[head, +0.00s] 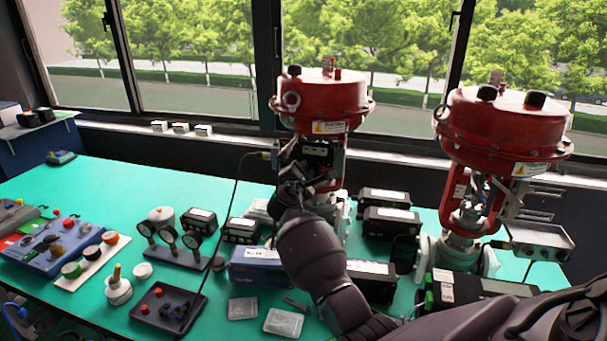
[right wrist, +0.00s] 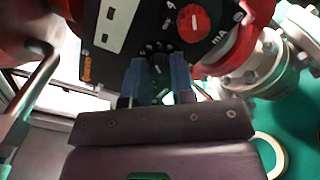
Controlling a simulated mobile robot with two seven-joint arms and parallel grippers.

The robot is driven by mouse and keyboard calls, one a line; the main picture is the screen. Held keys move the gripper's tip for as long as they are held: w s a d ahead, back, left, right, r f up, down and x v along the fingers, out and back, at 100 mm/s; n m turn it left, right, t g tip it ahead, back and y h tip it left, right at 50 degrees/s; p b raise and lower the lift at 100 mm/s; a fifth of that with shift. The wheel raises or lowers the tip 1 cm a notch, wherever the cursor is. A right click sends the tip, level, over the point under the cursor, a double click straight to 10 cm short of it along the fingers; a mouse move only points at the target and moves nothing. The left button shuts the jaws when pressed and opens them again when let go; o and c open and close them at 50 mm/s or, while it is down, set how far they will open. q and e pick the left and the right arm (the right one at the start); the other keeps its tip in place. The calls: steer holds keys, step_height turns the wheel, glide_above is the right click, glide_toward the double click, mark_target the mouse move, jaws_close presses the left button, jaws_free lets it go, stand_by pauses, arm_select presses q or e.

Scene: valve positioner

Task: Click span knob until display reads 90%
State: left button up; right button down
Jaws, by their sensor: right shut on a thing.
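The valve positioner is a black box on the left red valve actuator (head: 320,101); in the head view only part of the positioner (head: 318,150) shows behind my right arm. In the right wrist view, its black face (right wrist: 150,28) carries a white display panel (right wrist: 118,22), whose reading I cannot make out, and a red knob (right wrist: 193,23) with a white mark. My right gripper (right wrist: 160,82) has its blue fingers on either side of a black knob (right wrist: 159,62) ringed by dial marks, and is shut on it. I cannot read a span label. My left gripper is out of view.
A second red valve actuator (head: 503,125) stands to the right. The green table (head: 120,185) holds a blue control box (head: 55,247), a gauge stand (head: 170,235), several black boxes and small trays. A thin dark cable hangs left of my right arm.

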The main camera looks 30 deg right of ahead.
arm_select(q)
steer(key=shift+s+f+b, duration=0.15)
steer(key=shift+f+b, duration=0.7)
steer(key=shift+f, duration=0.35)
arm_select(e)
steer(key=shift+f+m, duration=0.1)
steer(key=shift+m, duration=1.6)
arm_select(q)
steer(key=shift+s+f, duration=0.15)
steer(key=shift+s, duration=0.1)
arm_select(e)
steer(key=c, duration=1)
jaws_free()
steer(key=shift+o, duration=0.2)
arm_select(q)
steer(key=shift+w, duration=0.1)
arm_select(e)
steer(key=shift+s, duration=0.1)
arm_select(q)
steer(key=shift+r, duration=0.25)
arm_select(e)
steer(key=v, duration=1)
steer(key=shift+s+a, duration=0.25)
